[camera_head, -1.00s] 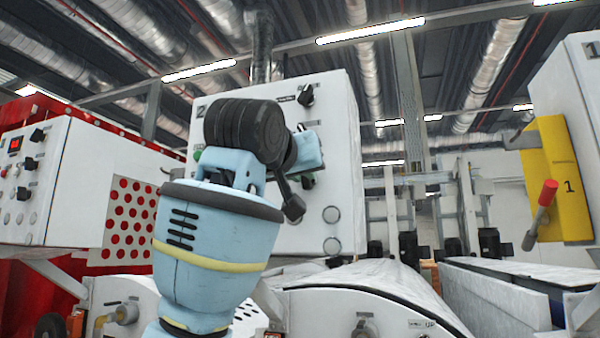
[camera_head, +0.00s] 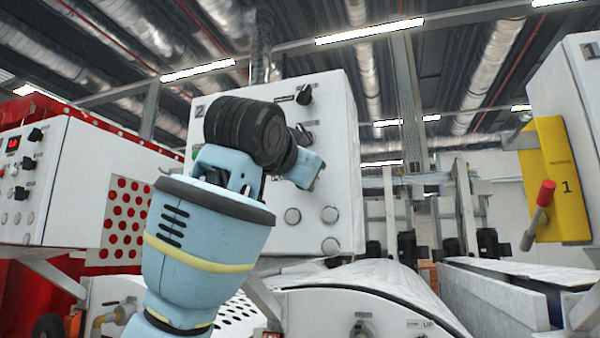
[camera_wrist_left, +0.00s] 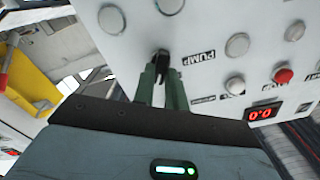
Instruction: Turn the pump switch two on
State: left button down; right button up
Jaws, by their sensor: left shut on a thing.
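The pump switch (camera_wrist_left: 161,60) is a small black knob beside the PUMP label on a white panel in the left wrist view. My left gripper (camera_wrist_left: 162,76) has its two green fingers shut around this knob. In the head view the white control cabinet marked 2 (camera_head: 338,190) stands behind my left arm. My arm hides the gripper's fingers and part of the panel there. Two black rotary knobs show on the cabinet's upper part, one at the top (camera_head: 304,94) and one beside my wrist (camera_head: 302,135). My right gripper is not in view.
The wrist view shows round grey buttons, a red button (camera_wrist_left: 283,75) and a red digital display (camera_wrist_left: 265,112) near the switch. A yellow panel (camera_head: 562,180) with a red-handled lever (camera_head: 540,212) stands at the right. A red machine with another control box (camera_head: 80,190) is at the left.

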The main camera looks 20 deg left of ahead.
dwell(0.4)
pick_arm(q)
jog(key=c, duration=1.4)
grip_release()
jog(key=shift+c, duration=0.2)
jog(key=s, duration=0.7)
jog(key=shift+s+a, duration=0.15)
jog(key=shift+s, duration=0.25)
